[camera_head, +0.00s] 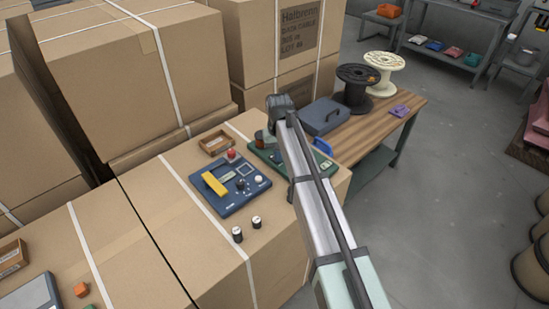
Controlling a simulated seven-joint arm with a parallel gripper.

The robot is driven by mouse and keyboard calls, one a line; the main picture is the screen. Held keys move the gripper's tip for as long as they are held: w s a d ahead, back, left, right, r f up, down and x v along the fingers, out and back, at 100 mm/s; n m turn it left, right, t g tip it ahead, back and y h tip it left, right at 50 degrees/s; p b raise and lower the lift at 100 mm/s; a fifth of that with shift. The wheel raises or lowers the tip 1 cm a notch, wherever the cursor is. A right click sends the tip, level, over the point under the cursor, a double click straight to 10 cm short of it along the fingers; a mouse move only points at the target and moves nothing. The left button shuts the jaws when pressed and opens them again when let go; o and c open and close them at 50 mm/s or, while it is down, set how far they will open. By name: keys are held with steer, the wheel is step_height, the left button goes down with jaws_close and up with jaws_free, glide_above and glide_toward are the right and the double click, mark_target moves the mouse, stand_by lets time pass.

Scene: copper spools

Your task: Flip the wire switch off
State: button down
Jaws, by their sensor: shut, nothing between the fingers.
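A dark blue control panel (228,205) lies on the cardboard boxes at the middle. It carries a yellow bar (214,184), a red button (231,154), a pale knob (259,180) and small dials. A green panel (262,156) lies just behind it, partly hidden by my arm. Which part is the wire switch, and its position, I cannot tell. My arm reaches up from the bottom right, and its dark end, my gripper (279,106), is beyond the green panel in the picture. The gripper is shut and empty. Its fingertips are too small to make out.
Two small black-and-white knobs (237,234) stand in front of the blue panel. A small open box (215,143) sits behind it. Tall cartons (120,80) rise at the left. A wooden bench (385,127) with a grey-blue case (322,116) and spools (357,86) stands behind.

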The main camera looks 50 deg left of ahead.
steer(key=shift+r, duration=3.45)
